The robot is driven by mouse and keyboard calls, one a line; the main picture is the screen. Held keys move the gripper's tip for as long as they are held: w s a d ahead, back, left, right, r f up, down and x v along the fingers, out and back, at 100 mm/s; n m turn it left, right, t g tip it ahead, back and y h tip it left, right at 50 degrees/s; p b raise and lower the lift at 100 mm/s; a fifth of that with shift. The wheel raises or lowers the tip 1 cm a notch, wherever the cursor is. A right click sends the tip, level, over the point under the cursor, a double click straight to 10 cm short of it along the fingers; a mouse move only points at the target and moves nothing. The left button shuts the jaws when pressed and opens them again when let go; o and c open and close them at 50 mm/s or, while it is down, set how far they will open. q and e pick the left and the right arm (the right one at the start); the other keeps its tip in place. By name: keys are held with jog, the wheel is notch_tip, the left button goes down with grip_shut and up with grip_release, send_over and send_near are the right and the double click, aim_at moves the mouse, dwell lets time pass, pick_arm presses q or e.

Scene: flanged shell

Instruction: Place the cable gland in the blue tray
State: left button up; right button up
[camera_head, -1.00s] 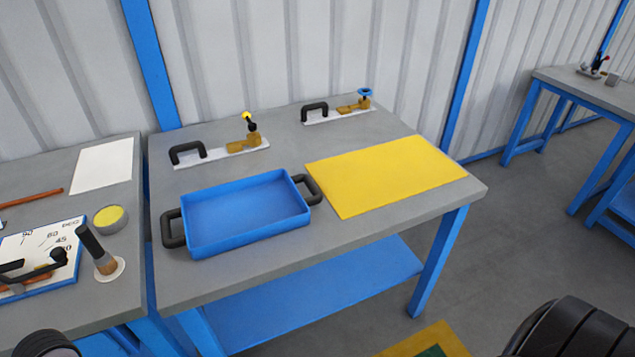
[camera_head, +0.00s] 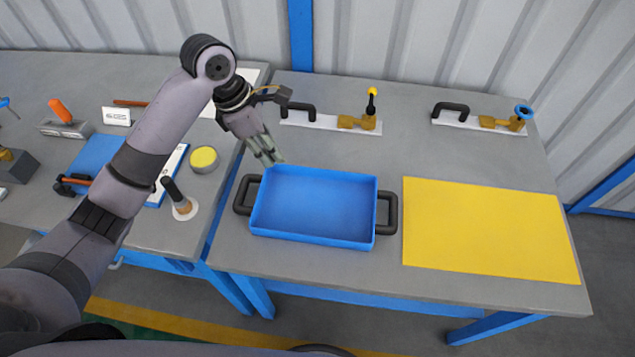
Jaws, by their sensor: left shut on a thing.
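The blue tray (camera_head: 312,237) stands on the grey table, with a dark handle at each end. Its visible floor is bare. My left gripper (camera_head: 271,158) is just above the tray's far left corner, pointing down and to the right. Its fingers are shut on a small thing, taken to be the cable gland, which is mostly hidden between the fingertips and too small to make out. I cannot tell whether the fingertips touch the tray's rim. My right gripper is not in view.
A yellow mat (camera_head: 490,230) lies right of the tray. Two white plates with dark handles and brass fittings, one with a yellow top (camera_head: 330,121) and one with a blue wheel (camera_head: 480,122), are at the back. A dark-handled tool (camera_head: 177,198) stands on the left table.

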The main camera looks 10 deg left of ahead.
pick_arm(q)
jog(key=shift+w+d+r+n, duration=0.1)
jog(key=shift+w+r+n, duration=0.3)
notch_tip(320, 180, down, 15)
jog(key=shift+r+p, duration=0.2)
jog(key=shift+p, duration=0.6)
jog(key=shift+s+f, duration=0.1)
jog(key=shift+f, duration=2.45)
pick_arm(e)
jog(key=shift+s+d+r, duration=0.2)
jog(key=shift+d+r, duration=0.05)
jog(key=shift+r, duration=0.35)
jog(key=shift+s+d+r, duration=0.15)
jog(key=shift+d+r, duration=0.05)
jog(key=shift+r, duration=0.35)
pick_arm(q)
jog(key=shift+f, duration=0.1)
jog(key=o, duration=0.8)
jog(key=shift+o, duration=1.2)
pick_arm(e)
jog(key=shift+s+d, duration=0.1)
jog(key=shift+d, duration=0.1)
